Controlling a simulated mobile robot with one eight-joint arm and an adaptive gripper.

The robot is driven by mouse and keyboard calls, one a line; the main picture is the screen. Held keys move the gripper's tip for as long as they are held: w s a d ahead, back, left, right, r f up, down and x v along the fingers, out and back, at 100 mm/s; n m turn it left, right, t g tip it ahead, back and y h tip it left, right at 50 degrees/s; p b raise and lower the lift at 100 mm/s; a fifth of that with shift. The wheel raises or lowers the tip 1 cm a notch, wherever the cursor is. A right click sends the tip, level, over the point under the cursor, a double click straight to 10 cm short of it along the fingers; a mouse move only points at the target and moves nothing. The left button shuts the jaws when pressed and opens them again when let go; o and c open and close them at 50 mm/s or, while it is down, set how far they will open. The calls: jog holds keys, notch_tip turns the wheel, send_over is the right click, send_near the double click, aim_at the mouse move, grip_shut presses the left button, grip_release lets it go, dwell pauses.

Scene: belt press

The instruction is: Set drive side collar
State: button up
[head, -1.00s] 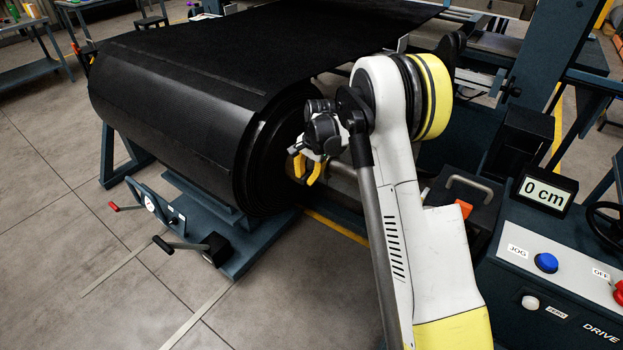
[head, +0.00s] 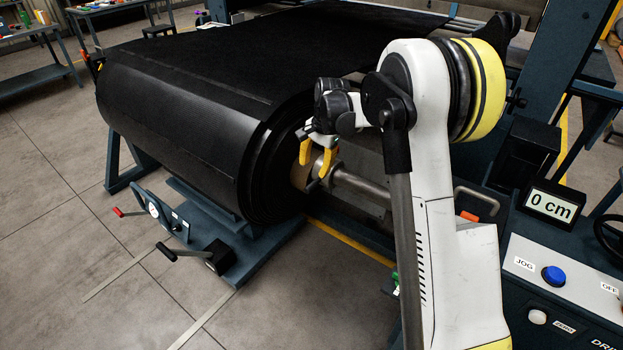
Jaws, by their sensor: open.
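A large roll of black belt (head: 175,115) lies on a blue stand at the left centre of the head view. A metal shaft (head: 357,185) comes out of its near end face towards the right. A brownish ring-like part (head: 301,172), perhaps the collar or the roll's core, shows around the shaft against the roll's end. My gripper (head: 318,160) has yellow fingers, open, at the shaft close to the roll's end face. The fingers partly hide the ring and the shaft. I cannot tell whether they touch either one.
A control console (head: 560,275) with a blue JOG button (head: 553,275) and a display (head: 550,205) reading 0 cm stands at the right. The stand's base carries levers with red and black grips and a gauge (head: 153,211). Bare floor (head: 60,230) lies at the left.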

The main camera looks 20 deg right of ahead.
jog(key=shift+s+d+r, duration=0.1)
jog(key=shift+s+r, duration=0.05)
jog(key=shift+r, duration=0.6)
jog(key=shift+s+d+r, duration=0.1)
jog(key=shift+r, duration=0.65)
jog(key=shift+a+r, duration=0.1)
jog(key=s+a+r+n+t, duration=0.2)
jog(key=s+a+r+n, duration=0.1)
jog(key=s+r, duration=0.55)
jog(key=s+a+n+t, duration=0.1)
jog(key=s+n, duration=0.3)
jog(key=s, duration=0.8)
jog(key=s+a+n+t+h, duration=0.1)
jog(key=s+a+n, duration=0.3)
jog(key=s, duration=0.8)
jog(key=shift+s+r+t, duration=0.2)
jog(key=shift+r+t, duration=0.2)
jog(key=shift+t, duration=0.3)
